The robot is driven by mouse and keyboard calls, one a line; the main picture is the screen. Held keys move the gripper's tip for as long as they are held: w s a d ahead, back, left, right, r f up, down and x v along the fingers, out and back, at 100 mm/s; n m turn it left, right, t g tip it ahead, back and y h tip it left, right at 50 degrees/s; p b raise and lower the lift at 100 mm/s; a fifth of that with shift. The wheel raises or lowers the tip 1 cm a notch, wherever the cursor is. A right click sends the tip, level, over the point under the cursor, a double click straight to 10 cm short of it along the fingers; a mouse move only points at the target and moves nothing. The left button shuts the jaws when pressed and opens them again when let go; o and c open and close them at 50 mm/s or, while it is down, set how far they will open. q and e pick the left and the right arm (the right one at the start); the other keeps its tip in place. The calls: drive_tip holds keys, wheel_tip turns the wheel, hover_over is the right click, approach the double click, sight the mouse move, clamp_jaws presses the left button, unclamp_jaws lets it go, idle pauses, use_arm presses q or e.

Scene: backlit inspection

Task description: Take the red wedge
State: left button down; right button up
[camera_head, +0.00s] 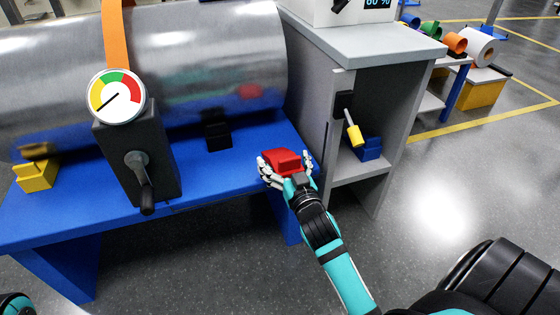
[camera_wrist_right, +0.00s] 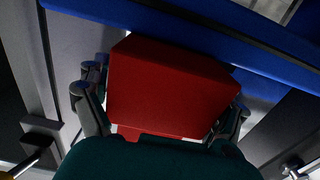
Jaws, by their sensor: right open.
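The red wedge (camera_head: 285,160) lies at the right front end of the blue bench (camera_head: 225,165), by the grey cabinet. My right gripper (camera_head: 287,165) is open, with its fingers on either side of the wedge. In the right wrist view the red wedge (camera_wrist_right: 170,90) fills the middle, between the open fingers of the right gripper (camera_wrist_right: 163,100). I cannot tell whether the fingers touch it. A small teal and black part of mine shows at the lower left of the head view; the left gripper does not show.
A large metal cylinder (camera_head: 210,60) lies along the bench behind a dark post with a gauge (camera_head: 117,95) and crank. A yellow wedge (camera_head: 37,176) sits at the bench's left. The grey cabinet (camera_head: 362,45) stands close right, with a blue block (camera_head: 368,148) on its shelf.

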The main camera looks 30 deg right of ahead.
drive_tip(key=shift+s+r, duration=0.1)
drive_tip(key=shift+c, duration=0.6)
drive_tip(key=c, duration=1.3)
drive_tip(key=shift+r, duration=0.1)
